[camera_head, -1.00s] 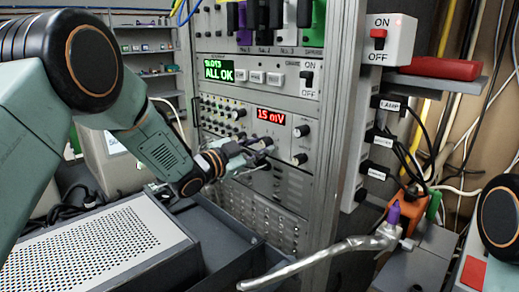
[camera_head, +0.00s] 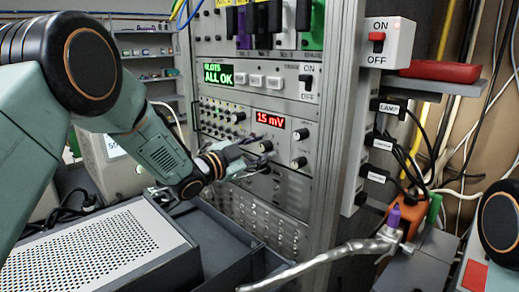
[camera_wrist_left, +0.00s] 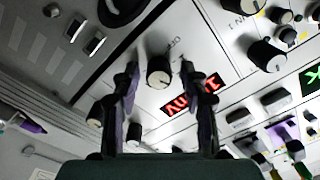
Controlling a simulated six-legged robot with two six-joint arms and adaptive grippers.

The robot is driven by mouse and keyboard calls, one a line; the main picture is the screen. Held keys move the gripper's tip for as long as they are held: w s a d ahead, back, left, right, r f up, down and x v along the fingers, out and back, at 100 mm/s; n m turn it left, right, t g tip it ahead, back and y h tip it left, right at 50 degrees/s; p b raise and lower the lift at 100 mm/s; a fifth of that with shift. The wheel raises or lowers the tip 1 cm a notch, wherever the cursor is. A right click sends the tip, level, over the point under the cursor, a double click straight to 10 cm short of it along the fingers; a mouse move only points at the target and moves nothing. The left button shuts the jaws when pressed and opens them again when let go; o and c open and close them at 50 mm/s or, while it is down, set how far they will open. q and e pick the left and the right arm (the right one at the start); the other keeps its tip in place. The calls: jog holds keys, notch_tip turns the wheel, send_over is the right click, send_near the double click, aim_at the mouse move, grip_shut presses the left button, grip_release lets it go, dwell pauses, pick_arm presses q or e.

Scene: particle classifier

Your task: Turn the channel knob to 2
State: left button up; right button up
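A rack panel (camera_head: 285,150) carries a red display (camera_head: 270,120) reading about 15 mV, with several black knobs around it. In the left wrist view, a black knob with a pale face (camera_wrist_left: 159,72) sits between my left gripper's two fingers, beside the red display (camera_wrist_left: 190,95), which appears upside down. My left gripper (camera_head: 266,157) is at the panel, below and left of the display. Its fingers (camera_wrist_left: 160,68) are apart, one on each side of the knob; contact is unclear. The knob's label and pointer setting are too small to read. My right gripper is out of view.
A green display (camera_head: 218,74) reading ALL OK and an ON/OFF switch (camera_head: 307,82) sit above the display. Other knobs (camera_head: 302,131) are close by on the right. A silver bent pipe (camera_head: 330,255) crosses the front; a perforated grey box (camera_head: 110,245) stands at lower left.

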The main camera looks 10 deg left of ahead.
pick_arm(q)
jog(key=shift+s+a+f, duration=0.1)
jog(key=v, duration=1.2)
dwell(0.5)
